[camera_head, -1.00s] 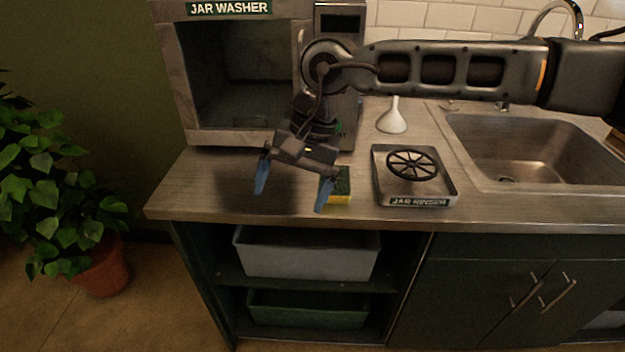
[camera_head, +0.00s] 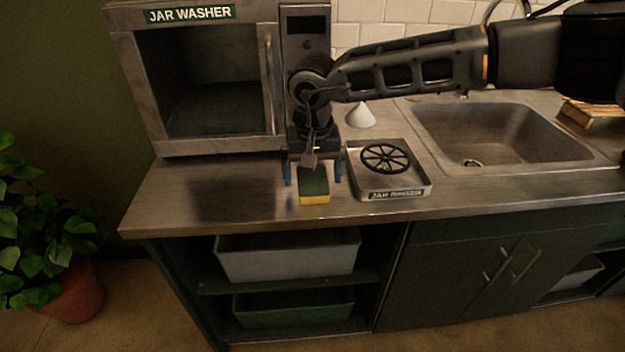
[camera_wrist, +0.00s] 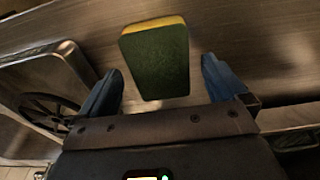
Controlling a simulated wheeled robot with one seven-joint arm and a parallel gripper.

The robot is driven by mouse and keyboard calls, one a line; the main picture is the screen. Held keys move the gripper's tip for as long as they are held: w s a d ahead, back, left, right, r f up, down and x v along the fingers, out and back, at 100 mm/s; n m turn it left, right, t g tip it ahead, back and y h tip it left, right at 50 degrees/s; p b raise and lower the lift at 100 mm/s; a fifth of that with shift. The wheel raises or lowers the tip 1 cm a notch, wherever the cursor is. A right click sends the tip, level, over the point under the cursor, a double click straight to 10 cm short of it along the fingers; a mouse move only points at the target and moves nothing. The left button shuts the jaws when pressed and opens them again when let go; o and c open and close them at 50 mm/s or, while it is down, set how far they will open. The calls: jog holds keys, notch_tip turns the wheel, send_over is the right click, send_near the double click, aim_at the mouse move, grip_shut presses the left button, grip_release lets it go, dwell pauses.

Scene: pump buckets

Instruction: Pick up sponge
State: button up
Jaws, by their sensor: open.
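The sponge (camera_head: 313,185), yellow with a dark green face, lies on the counter just left of the jar rinser. My gripper (camera_head: 313,178) is open above it, with one blue finger on each side of the sponge in the head view. In the wrist view the sponge (camera_wrist: 157,58) is ahead of and between the two blue fingertips of my gripper (camera_wrist: 160,75), with gaps on both sides. The back part of the sponge is hidden by my gripper in the head view.
The jar rinser (camera_head: 428,190) with its black wheel stands close right of my gripper. The jar washer (camera_head: 150,95) is behind at left, a white funnel (camera_head: 360,116) behind, and the sink (camera_head: 500,135) at right. The counter (camera_head: 225,190) left of the sponge is clear.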

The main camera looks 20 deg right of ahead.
jog(key=shift+f, duration=0.35)
jog(key=shift+c, duration=0.3)
jog(key=c, duration=1)
